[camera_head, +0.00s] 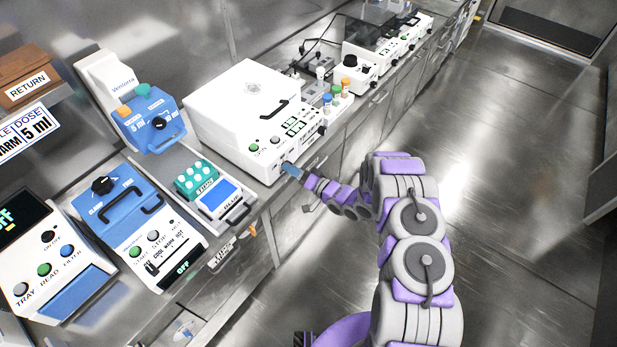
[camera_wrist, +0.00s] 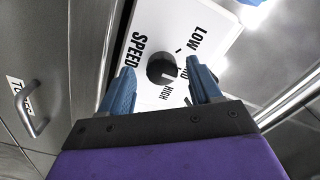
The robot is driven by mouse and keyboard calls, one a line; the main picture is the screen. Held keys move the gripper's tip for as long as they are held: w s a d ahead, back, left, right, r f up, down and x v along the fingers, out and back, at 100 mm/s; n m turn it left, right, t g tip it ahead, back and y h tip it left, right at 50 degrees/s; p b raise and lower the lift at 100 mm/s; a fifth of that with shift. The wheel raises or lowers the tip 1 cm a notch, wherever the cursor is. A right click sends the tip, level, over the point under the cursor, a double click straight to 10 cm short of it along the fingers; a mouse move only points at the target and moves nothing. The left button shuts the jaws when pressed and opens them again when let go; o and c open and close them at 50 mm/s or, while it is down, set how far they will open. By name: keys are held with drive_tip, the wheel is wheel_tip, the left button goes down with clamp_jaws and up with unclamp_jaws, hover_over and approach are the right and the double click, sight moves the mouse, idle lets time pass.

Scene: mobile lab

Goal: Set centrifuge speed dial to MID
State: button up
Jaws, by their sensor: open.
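The centrifuge (camera_head: 250,110) is a large white box with a lid and a black handle, on the counter in the head view. In the wrist view its white panel shows a round black speed dial (camera_wrist: 162,68) beside the word SPEED, with LOW, MID and HIGH printed around it. MID is partly covered by the right finger. My gripper (camera_head: 291,170) is at the front face of the centrifuge. In the wrist view my gripper (camera_wrist: 160,72) is open, with blue fingers on either side of the dial. I cannot tell whether they touch it or where its pointer sits.
A blue-and-white device (camera_head: 155,122), a tray unit with green-topped block (camera_head: 197,180) and a blue-lidded heater (camera_head: 115,205) stand left along the counter. Small coloured-cap bottles (camera_head: 338,92) stand right of the centrifuge. A drawer handle (camera_wrist: 38,120) shows left. The floor (camera_head: 500,200) is clear.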

drive_tip(key=p+v, duration=0.1)
drive_tip(key=v, duration=1.6)
